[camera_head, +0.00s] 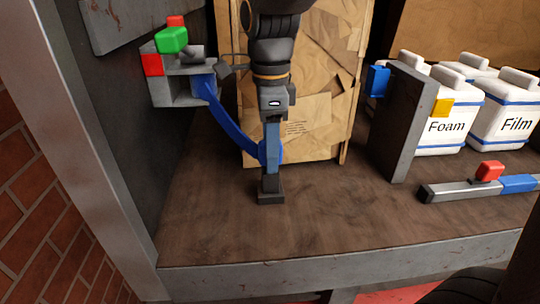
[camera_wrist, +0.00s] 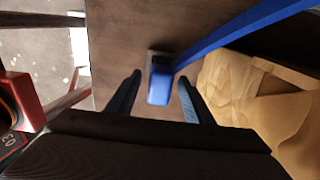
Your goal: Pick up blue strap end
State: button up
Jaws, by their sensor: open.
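A blue strap (camera_head: 228,130) runs from a grey dispenser on the left wall down to its rounded blue end (camera_head: 277,152) near a small dark block (camera_head: 270,192) on the wooden surface. In the wrist view, the strap end (camera_wrist: 160,88) appears between the fingers of my gripper (camera_wrist: 160,76), with a clear gap on each side. The block (camera_wrist: 157,56) shows behind it. My gripper (camera_head: 272,140) points down in front of the strap end in the head view and partly hides it. It is open and empty.
A wall-mounted dispenser (camera_head: 180,88) with red and green parts stands left. A tan crumpled-paper panel (camera_head: 310,110) is close behind my gripper. A grey upright plate (camera_head: 402,125), white jugs (camera_head: 445,130) and a grey bar (camera_head: 455,188) lie right. The front surface is clear.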

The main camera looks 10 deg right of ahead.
grip_shut()
notch_tip(320, 180, up, 10)
jog(key=shift+r+b, duration=0.1)
jog(key=shift+b, duration=0.55)
notch_tip(320, 180, up, 9)
jog(key=p, duration=0.9)
jog(key=shift+p, duration=0.3)
